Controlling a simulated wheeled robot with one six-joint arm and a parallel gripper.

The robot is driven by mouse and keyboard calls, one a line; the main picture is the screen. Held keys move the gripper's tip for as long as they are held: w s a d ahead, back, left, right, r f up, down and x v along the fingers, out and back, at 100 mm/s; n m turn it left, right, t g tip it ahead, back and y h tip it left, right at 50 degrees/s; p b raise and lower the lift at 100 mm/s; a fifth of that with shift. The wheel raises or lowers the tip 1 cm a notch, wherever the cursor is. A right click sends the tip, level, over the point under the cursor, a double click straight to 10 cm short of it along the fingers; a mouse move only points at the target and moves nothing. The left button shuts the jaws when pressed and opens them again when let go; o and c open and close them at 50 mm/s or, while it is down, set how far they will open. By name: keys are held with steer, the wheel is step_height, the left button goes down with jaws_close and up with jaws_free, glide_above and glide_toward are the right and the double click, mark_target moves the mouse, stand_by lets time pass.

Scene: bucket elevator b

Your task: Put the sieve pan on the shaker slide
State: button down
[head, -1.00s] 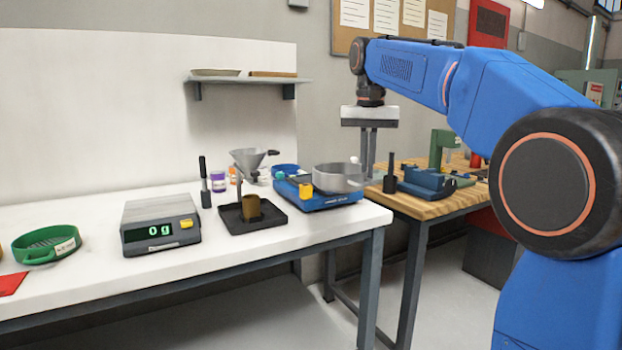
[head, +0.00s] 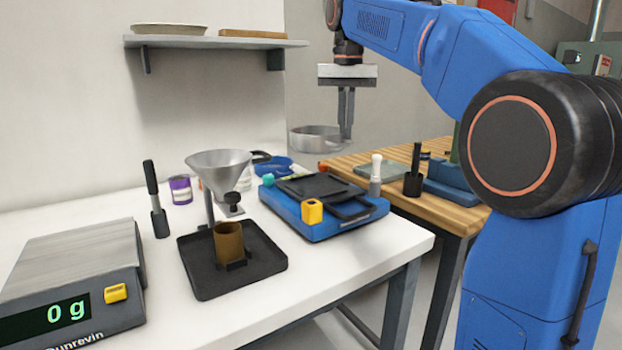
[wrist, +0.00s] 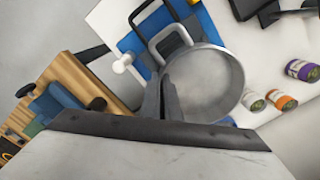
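The sieve pan (head: 315,139) is a round, shallow grey metal pan. My gripper (head: 346,136) is shut on the right side of its rim and holds it level in the air. The shaker (head: 316,222) is a blue box on the white bench, with a black slide (head: 312,186) on top and nothing on the slide. In the head view the pan shows above and beyond the shaker. In the wrist view the pan (wrist: 205,88) is beside my fingers (wrist: 162,103) and covers part of the blue shaker (wrist: 130,43).
A funnel (head: 218,162) stands over a black tray (head: 257,283) left of the shaker. A scale (head: 75,265) reads 0 g. A wall shelf (head: 210,42) hangs at the upper left. A wooden table (head: 400,152) with blue tools adjoins on the right. A yellow knob (head: 312,211) sits on the shaker's front.

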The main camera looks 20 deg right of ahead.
steer(key=shift+w+f, duration=0.2)
steer(key=shift+w, duration=0.05)
steer(key=shift+f, duration=4.75)
steer(key=shift+f, duration=0.1)
steer(key=c, duration=2)
jaws_free()
step_height(320, 180, up, 12)
steer(key=shift+r, duration=0.1)
